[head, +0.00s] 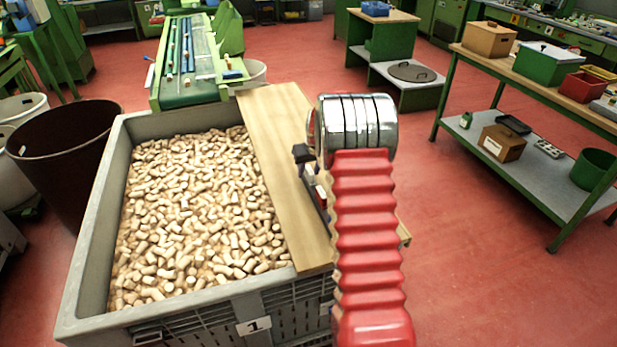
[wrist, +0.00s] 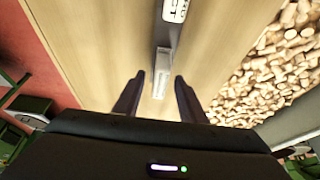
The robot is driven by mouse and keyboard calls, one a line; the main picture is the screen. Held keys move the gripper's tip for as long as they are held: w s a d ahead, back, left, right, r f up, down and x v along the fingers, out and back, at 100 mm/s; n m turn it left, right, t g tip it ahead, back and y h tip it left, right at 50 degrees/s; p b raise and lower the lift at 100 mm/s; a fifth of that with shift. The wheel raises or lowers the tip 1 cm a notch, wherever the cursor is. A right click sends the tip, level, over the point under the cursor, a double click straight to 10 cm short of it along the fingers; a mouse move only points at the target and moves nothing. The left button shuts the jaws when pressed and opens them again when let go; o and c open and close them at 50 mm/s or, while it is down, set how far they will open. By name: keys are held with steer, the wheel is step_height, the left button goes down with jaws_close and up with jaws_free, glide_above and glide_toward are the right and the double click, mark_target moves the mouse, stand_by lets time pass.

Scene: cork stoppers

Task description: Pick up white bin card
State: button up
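My gripper (wrist: 157,97) is open above the wooden plank, its two dark fingers apart in the wrist view. A narrow whitish piece (wrist: 162,72) lies on the plank, seen between and just beyond the fingertips; I cannot tell if it is the white bin card. Beyond it is a second white piece (wrist: 175,9) with dark lettering, cut off by the top edge. In the head view my arm hides most of this spot, and only small white, red and dark parts show beside it.
The grey bin (head: 88,235) is full of cork stoppers (head: 200,210). The wooden plank (head: 283,150) lies along its right side. A dark brown tub (head: 62,155) stands to the left and a green conveyor (head: 190,92) behind. A workbench (head: 548,80) is at right, with clear red floor between.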

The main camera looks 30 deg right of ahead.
steer(key=shift+c, duration=0.3)
jaws_close()
stand_by(0.5)
